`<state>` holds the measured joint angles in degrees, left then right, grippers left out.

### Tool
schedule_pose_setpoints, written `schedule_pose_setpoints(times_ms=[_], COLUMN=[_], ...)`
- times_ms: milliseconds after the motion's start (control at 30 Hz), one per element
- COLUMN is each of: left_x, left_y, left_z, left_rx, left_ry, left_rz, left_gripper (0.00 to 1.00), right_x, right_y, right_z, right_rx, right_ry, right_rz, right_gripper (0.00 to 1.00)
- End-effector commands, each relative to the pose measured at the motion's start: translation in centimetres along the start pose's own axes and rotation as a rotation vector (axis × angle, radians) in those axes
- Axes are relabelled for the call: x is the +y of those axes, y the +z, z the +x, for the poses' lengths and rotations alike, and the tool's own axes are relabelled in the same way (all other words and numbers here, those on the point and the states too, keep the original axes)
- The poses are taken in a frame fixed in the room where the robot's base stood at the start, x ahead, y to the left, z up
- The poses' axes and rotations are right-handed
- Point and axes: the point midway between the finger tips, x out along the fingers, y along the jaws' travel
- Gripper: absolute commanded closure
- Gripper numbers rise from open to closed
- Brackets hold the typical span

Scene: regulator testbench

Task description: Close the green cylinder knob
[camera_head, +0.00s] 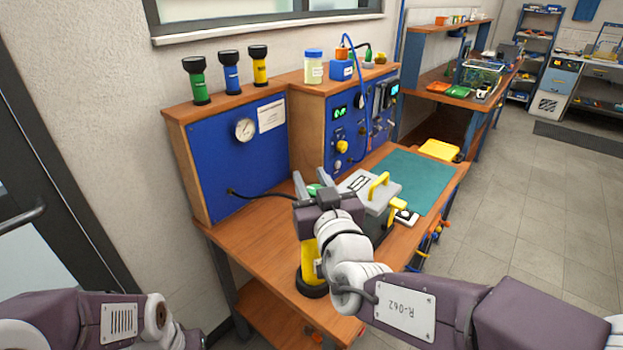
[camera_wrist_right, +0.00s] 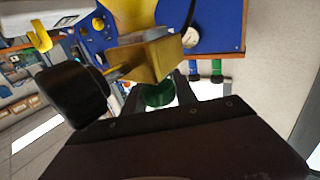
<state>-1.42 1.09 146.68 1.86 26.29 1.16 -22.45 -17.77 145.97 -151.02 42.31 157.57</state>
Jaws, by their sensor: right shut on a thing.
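The green knob (camera_head: 313,188) shows as a small patch between the fingers of my right gripper (camera_head: 311,186) in the head view. In the right wrist view the green knob (camera_wrist_right: 159,94) sits between the dark fingers, below a brass-coloured valve body (camera_wrist_right: 150,60). My right gripper is shut on the green knob. The yellow cylinder (camera_head: 309,262) with a black base stands on the bench, partly hidden by my right wrist. My left arm comes in at the bottom left; its gripper is out of view.
A grey case with a yellow handle (camera_head: 379,185) lies right of my right gripper. A teal mat (camera_head: 420,178) covers the bench's right side. A blue panel with a gauge (camera_head: 245,129) stands behind, with green, blue and yellow flashlights on top. A black hose runs from it.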

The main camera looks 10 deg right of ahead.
Motion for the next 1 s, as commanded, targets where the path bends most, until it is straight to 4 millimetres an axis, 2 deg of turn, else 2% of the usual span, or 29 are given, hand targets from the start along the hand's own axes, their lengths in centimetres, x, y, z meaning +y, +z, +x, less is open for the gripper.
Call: schedule_pose_setpoints(times_ms=[967, 1000], left_x=[0.00, 0.00], left_y=[-0.01, -0.01], left_z=[-0.04, -0.04], left_rx=[0.000, 0.000], left_ry=[0.000, 0.000], left_rz=[0.000, 0.000], left_gripper=[0.77, 0.77], right_x=[0.01, 0.01], right_y=[-0.28, -0.28], right_z=[0.02, 0.02], right_rx=[0.007, 0.007], right_ry=[0.001, 0.001], right_rz=[0.001, 0.001], right_gripper=[1.00, 0.61])
